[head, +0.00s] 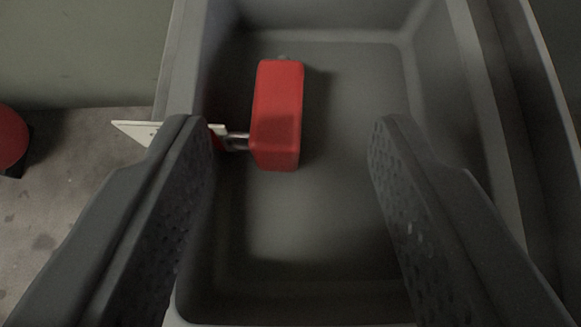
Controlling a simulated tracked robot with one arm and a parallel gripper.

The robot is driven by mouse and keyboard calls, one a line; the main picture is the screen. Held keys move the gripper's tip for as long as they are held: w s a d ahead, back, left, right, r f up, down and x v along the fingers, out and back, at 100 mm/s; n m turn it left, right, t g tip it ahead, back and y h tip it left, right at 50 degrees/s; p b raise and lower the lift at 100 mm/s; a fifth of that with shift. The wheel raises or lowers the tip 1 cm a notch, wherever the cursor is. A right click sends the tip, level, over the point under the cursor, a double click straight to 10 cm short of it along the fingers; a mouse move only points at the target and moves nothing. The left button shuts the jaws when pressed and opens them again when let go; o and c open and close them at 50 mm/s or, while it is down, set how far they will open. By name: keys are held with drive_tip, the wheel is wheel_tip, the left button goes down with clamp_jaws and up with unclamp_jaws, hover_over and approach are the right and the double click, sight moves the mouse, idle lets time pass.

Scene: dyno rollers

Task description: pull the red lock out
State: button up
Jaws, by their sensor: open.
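The red lock (277,115) is a red block with rounded edges, in the grey bin in the head view. A short metal piece (237,141) shows at its left side, and a small grey bit shows at its top end. My gripper (290,130) is open, with one dark finger to the left of the lock and one to the right. Neither finger visibly touches the lock. The left fingertip partly hides a white tag-like piece near the bin's left wall.
The grey bin (330,245) has raised walls on the left, right and far sides. Its floor right of the lock is bare. A red rounded object (10,138) stands on the concrete floor (60,200) at the far left.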

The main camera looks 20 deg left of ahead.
drive_tip(key=p+v, duration=0.1)
drive_tip(key=v, duration=0.6)
drive_tip(key=shift+s+d+r, duration=0.15)
drive_tip(key=shift+s+r, duration=0.05)
drive_tip(key=shift+s, duration=0.15)
drive_tip(key=d+r+m+t+h+p, duration=0.1)
drive_tip(key=d+r+h, duration=0.1)
drive_tip(key=r, duration=1.3)
drive_tip(key=d+r+m+t+h+p, duration=0.1)
drive_tip(key=d+r+t+h+p, duration=0.1)
drive_tip(key=r, duration=1.4)
drive_tip(key=s+a+r, duration=0.2)
drive_tip(key=s+r, duration=0.2)
drive_tip(key=r, duration=0.4)
drive_tip(key=s+a+r+m+t, duration=0.1)
drive_tip(key=s+a+r, duration=0.2)
drive_tip(key=s+r, duration=0.2)
drive_tip(key=s+a+r+t+p, duration=0.1)
drive_tip(key=s+a+r, duration=0.2)
drive_tip(key=r, duration=0.9)
drive_tip(key=shift+s+m+y, duration=0.3)
drive_tip(key=shift+s, duration=0.7)
drive_tip(key=shift+f, duration=0.1)
drive_tip(key=shift+c, duration=1)
